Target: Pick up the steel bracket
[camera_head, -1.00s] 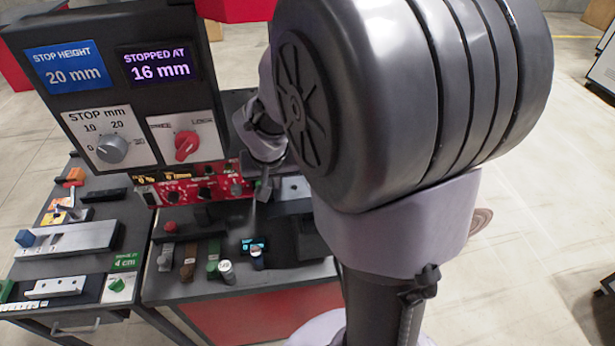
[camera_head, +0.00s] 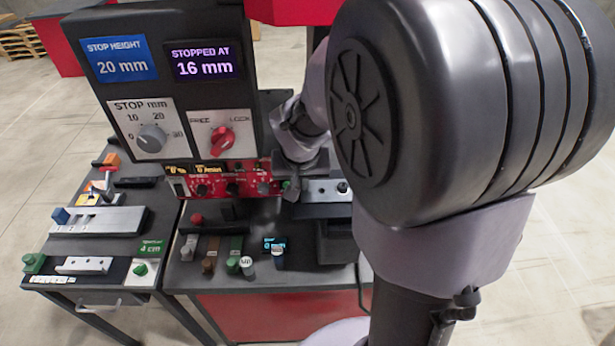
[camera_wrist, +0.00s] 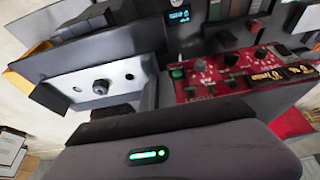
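A silver plate with holes and a dark round knob, which looks like the steel bracket (camera_head: 323,194), is at the machine just right of my gripper in the head view. It shows larger at the left of the wrist view (camera_wrist: 117,72), lying on a grey block. My gripper (camera_head: 291,190) points down beside its left end; I cannot tell whether they touch. In the wrist view the gripper's housing with a green light fills the bottom, and its fingertips are hidden. A second pale plate with holes (camera_head: 83,264) lies on the left bench.
A display box (camera_head: 165,85) reading 20 mm and 16 mm stands left of my arm. A red control panel (camera_head: 228,183) with knobs is close beside my gripper. Several small levers (camera_head: 233,264) stand on the front bench. My arm hides the right part.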

